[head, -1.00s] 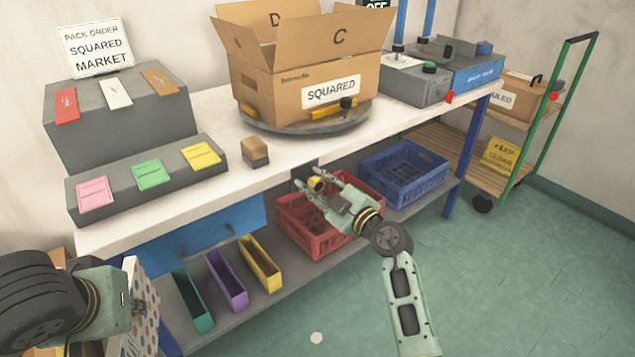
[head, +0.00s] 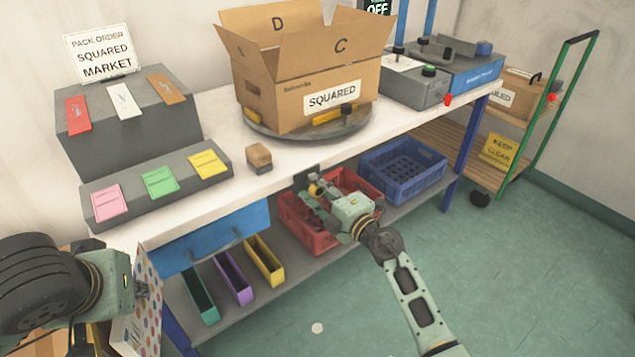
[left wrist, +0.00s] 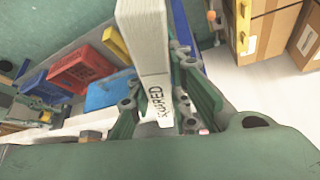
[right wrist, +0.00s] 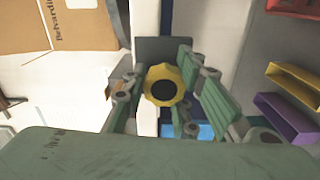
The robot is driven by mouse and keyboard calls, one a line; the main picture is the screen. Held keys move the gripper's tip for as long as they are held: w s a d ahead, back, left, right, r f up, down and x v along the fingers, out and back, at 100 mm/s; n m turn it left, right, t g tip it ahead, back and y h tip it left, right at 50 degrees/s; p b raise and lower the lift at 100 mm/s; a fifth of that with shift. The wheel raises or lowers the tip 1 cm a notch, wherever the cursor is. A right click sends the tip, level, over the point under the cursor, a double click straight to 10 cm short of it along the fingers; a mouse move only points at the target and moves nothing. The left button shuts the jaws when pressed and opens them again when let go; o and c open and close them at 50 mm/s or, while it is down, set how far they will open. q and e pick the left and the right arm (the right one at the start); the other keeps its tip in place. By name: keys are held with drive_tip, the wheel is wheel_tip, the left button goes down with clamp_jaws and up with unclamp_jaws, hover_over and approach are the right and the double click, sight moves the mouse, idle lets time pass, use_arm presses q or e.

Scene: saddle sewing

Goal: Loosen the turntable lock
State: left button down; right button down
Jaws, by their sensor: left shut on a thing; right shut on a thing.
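The lock is a yellow knob (right wrist: 165,86) with a dark centre, set on a dark bracket at the bench's front edge below the turntable (head: 345,132). In the head view the knob (head: 314,190) is partly covered by my right gripper (head: 325,197). In the right wrist view my right gripper (right wrist: 160,92) has a finger on either side of the knob and is shut on it.
An open carton (head: 300,95) stands on the turntable. A red crate (head: 300,228) and a blue crate (head: 405,172) sit on the lower shelf behind my right gripper. A small brown block (head: 258,157) lies near the bench's front edge.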

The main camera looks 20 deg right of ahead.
drive_tip(key=n, duration=0.6)
drive_tip(key=shift+w+r+p, duration=0.1)
drive_tip(key=shift+r+p, duration=0.25)
drive_tip(key=shift+r, duration=0.05)
drive_tip(key=n, duration=0.6)
drive_tip(key=shift+a+f+n, duration=0.15)
drive_tip(key=shift+a+n, duration=0.1)
drive_tip(key=shift+n, duration=0.05)
drive_tip(key=c, duration=1.5)
unclamp_jaws()
drive_tip(key=shift+s+a, duration=0.15)
drive_tip(key=shift+s, duration=0.05)
drive_tip(key=shift+f, duration=0.2)
drive_tip(key=shift+s+d+f, duration=0.1)
drive_tip(key=shift+s+d, duration=0.2)
drive_tip(key=shift+s, duration=0.15)
drive_tip(key=v, duration=1.1)
drive_tip(key=shift+a, duration=0.1)
